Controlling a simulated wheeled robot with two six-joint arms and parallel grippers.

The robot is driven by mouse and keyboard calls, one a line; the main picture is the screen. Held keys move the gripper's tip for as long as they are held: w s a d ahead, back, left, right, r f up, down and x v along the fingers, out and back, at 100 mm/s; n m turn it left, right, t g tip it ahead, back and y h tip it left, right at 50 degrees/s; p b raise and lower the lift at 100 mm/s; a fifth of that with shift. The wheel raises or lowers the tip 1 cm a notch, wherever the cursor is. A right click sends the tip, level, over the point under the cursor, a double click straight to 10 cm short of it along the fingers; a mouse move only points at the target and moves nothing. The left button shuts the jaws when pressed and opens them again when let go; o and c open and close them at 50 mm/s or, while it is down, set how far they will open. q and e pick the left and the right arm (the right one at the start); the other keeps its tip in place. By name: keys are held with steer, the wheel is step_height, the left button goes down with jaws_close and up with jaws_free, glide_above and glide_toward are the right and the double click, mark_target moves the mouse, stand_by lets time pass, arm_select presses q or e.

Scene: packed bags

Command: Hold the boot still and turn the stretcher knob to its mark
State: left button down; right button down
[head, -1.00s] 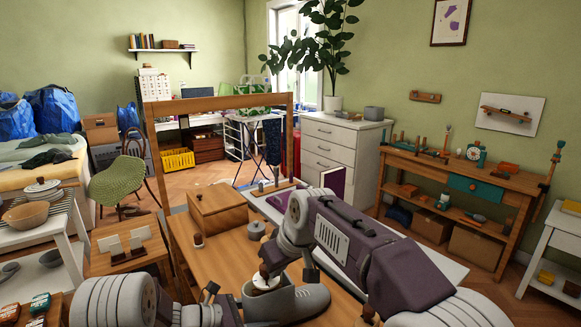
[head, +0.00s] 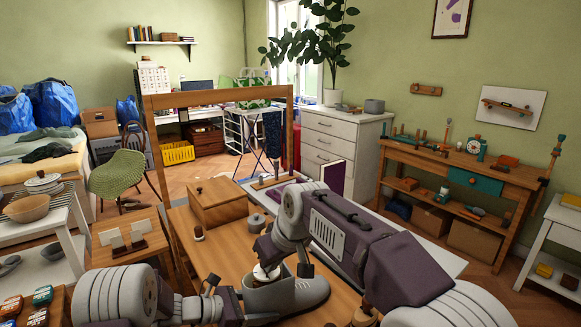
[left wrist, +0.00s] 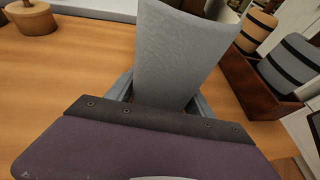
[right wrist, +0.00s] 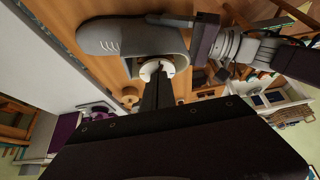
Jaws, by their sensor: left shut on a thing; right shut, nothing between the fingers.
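The grey boot (head: 310,290) stands on the wooden bench with its toe to the right. My left gripper (head: 238,303) is shut on the upper back of the boot; in the left wrist view the boot's grey wall (left wrist: 180,50) is between its fingers. A round white stretcher part (head: 262,279) sits in the boot's opening and also shows in the right wrist view (right wrist: 152,70). My right gripper (right wrist: 160,85) is shut and empty, its tips over the white part and hiding some of it. I cannot make out the mark or whether the tips touch.
A wooden frame (head: 150,150) rises behind. A brown rack with rolls (left wrist: 265,90) lies near the boot in the left wrist view.

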steer(key=shift+a, duration=0.15)
stand_by(0.3)
step_height(320, 180, up, 6)
steer(key=shift+s, duration=0.4)
steer(key=shift+d, duration=0.2)
step_height(320, 180, down, 6)
steer(key=w+d, duration=0.1)
steer(key=d, duration=0.1)
stand_by(0.7)
